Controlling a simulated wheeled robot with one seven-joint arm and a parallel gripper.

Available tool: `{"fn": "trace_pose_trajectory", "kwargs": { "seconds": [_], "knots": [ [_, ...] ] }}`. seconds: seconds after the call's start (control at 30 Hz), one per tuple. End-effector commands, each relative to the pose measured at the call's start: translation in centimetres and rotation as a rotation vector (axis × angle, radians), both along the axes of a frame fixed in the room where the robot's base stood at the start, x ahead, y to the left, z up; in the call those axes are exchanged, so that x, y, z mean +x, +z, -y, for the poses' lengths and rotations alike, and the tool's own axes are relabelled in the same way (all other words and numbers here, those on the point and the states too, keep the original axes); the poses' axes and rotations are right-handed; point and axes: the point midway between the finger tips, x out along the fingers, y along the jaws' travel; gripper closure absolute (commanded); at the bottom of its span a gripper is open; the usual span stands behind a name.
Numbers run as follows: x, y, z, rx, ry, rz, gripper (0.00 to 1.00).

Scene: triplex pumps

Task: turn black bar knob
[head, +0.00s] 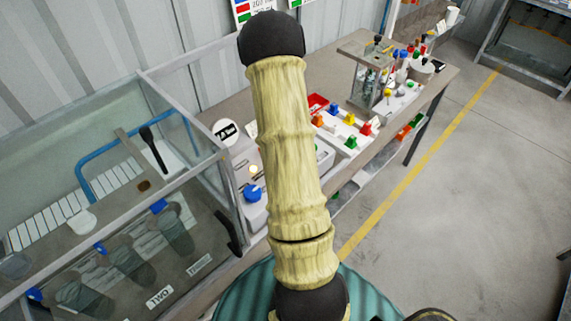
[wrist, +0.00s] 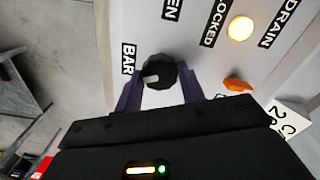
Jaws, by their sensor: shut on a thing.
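The black bar knob (wrist: 159,73) shows in the wrist view on a light grey panel, beside a label reading "BAR". It is round and faceted, with a pale pointer mark aimed left. My gripper (wrist: 160,80) has its two dark purple fingers on either side of the knob, shut on it. In the head view my arm crosses the middle of the picture and hides the knob and the gripper.
The panel has a lit yellow lamp (wrist: 240,28), an orange knob (wrist: 238,83) to the right and several labels. The head view shows a glass-walled tank (head: 110,210) at left, a bench with coloured valves (head: 350,119), and open floor (head: 490,200) at right.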

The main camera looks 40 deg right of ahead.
Motion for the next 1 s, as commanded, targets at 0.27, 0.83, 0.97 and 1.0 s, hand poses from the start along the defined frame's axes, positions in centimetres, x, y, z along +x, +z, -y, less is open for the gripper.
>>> {"fn": "trace_pose_trajectory", "kwargs": {
  "seconds": [0.27, 0.83, 0.97, 1.0],
  "knots": [
    [0.16, 0.19, 0.05, -0.004, -0.261, 0.004, 0.84],
    [0.12, 0.26, 0.04, -0.002, -0.802, 0.003, 0.84],
    [0.13, 0.28, 0.03, -0.002, -0.918, 0.003, 0.84],
    [0.13, 0.28, 0.03, -0.002, -0.952, 0.003, 0.84]
  ]
}}
